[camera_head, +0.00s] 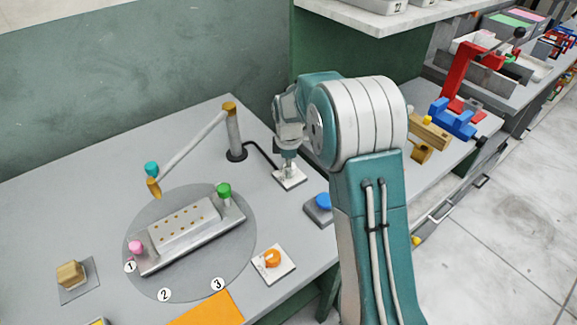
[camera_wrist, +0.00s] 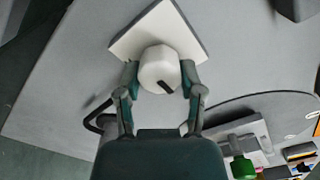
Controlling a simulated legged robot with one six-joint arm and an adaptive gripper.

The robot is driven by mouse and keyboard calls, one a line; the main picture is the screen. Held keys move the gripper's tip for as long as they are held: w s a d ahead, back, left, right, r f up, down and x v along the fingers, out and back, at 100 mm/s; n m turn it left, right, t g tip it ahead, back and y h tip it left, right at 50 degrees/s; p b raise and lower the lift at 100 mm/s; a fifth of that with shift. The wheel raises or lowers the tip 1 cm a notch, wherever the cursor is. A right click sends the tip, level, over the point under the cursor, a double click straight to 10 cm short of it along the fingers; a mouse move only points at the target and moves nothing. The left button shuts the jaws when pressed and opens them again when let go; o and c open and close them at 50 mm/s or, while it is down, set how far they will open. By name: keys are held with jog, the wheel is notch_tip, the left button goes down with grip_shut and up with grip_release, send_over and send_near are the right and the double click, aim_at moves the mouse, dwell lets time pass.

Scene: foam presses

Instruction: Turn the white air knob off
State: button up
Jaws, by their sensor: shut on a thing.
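The white air knob (camera_wrist: 158,68) sits on a square white base plate (camera_wrist: 190,38) in the wrist view. A short dark mark shows on its face, running diagonally. My gripper (camera_wrist: 162,85) has one finger on each side of the knob and is shut on it. In the head view my gripper (camera_head: 288,157) points down over the same white plate (camera_head: 290,178). There the knob is mostly hidden by the gripper.
An orange knob (camera_head: 272,258) on a white plate and a blue button (camera_head: 323,201) stand nearby. A jointed arm on a grey post (camera_head: 234,135) rises to the left. A round plate (camera_head: 150,213) carries a metal block (camera_head: 190,225) with green and pink knobs.

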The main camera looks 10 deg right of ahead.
jog(key=shift+f, duration=0.1)
jog(key=m, duration=0.8)
jog(key=shift+m, duration=0.4)
jog(key=m, duration=0.4)
jog(key=shift+d+f+m, duration=0.1)
jog(key=shift+m, duration=0.2)
jog(key=m, duration=0.4)
jog(key=o, duration=1.2)
jog(key=shift+c, duration=0.2)
